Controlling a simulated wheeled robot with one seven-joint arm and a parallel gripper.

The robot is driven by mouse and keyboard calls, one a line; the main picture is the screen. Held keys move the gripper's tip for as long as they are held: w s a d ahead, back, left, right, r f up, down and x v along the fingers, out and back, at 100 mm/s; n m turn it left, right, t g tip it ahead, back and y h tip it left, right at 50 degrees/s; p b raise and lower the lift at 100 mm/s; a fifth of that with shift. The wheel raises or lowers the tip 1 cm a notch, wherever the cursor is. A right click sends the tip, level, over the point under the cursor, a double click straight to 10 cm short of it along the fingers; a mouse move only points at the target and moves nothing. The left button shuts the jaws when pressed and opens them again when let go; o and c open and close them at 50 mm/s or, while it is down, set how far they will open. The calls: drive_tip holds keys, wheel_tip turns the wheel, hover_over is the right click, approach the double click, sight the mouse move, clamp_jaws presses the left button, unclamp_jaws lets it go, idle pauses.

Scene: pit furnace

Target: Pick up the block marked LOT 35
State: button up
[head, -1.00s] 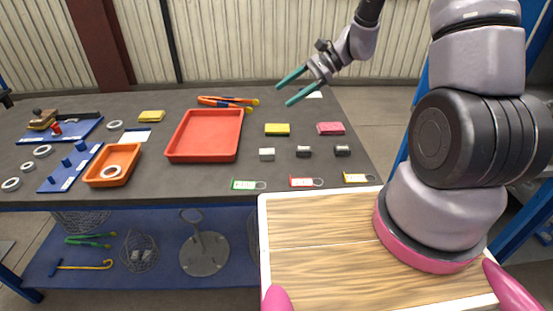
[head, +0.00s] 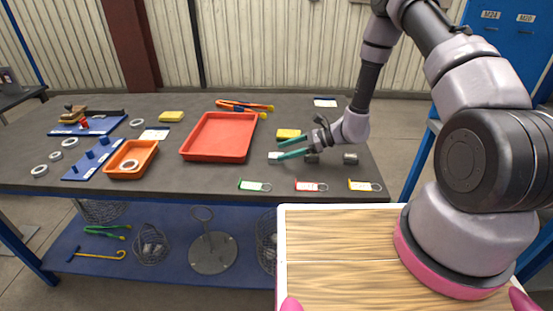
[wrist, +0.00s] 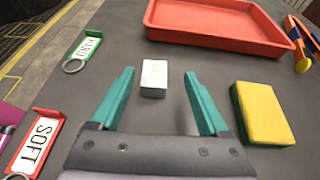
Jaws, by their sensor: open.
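A small pale block (head: 274,157) stands on the dark table. In the wrist view the block (wrist: 154,78) has a white top with marking too faint to read. My gripper (head: 279,150) is open, its two green fingers pointing towards this block. In the wrist view the block lies ahead, within the gap between the fingertips, nearer the left finger, with nothing held.
A red tray (head: 220,136) stands left of the block. A yellow sponge-like block (wrist: 262,112) lies close to my right finger in the wrist view. A green tag (head: 254,185), a red tag (head: 311,186) and a yellow tag (head: 364,185) lie along the front edge.

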sight(270, 155)
drive_tip(key=x, duration=0.4)
drive_tip(key=shift+s+a+r, duration=0.1)
drive_tip(key=shift+s+a, duration=0.15)
drive_tip(key=shift+s, duration=0.15)
drive_tip(key=shift+w+a+f, duration=0.1)
drive_tip(key=shift+a+f, duration=0.1)
drive_tip(key=shift+a, duration=0.25)
clamp_jaws()
